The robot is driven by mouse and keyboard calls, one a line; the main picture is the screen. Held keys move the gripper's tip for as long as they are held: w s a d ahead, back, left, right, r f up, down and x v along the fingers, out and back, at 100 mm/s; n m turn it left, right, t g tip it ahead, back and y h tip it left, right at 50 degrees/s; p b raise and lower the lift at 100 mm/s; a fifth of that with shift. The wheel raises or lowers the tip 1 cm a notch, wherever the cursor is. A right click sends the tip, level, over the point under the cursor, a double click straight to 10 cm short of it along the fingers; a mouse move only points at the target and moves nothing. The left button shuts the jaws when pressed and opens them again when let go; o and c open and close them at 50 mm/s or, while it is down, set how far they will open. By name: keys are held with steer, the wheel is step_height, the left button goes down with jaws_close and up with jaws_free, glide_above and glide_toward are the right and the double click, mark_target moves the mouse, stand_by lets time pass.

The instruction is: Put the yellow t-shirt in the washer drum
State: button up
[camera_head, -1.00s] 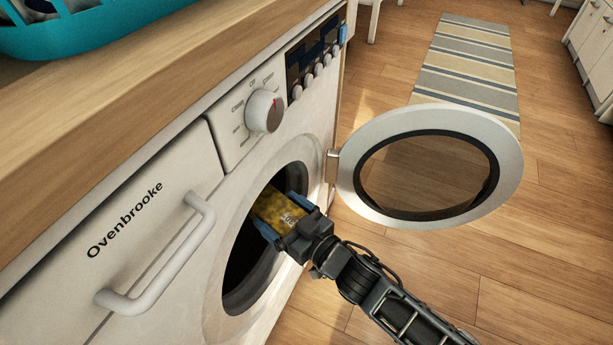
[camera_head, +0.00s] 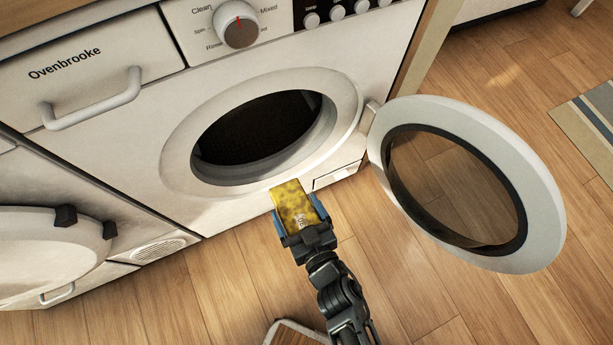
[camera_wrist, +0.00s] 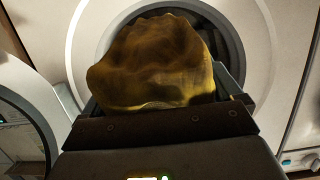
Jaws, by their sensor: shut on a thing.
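My gripper (camera_head: 296,222) is shut on the yellow t-shirt (camera_head: 292,203), which looks like a small bunched, mottled bundle between the blue fingers. The t-shirt also fills the middle of the wrist view (camera_wrist: 155,65). In the head view it shows just in front of and below the washer drum opening (camera_head: 260,128), outside it. The drum opening is round, dark inside and ringed by a white rim. In the wrist view the t-shirt covers much of the opening. The washer door (camera_head: 548,200) stands open to the right, with a dark-rimmed clear window.
A second round white door (camera_head: 40,250) of a neighbouring machine is at the lower left. The washer's front has a drawer handle (camera_head: 92,100) and a dial (camera_head: 240,25). A striped rug (camera_head: 590,125) lies at the right.

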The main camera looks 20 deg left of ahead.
steer(key=w+a+b, duration=1.2)
steer(key=w+a, duration=0.7)
steer(key=a, duration=0.3)
steer(key=shift+w+a+b, duration=0.15)
steer(key=shift+a+b, duration=0.25)
stand_by(0.5)
steer(key=o, duration=0.8)
steer(key=shift+p+v, duration=2.85)
steer(key=shift+v, duration=1.1)
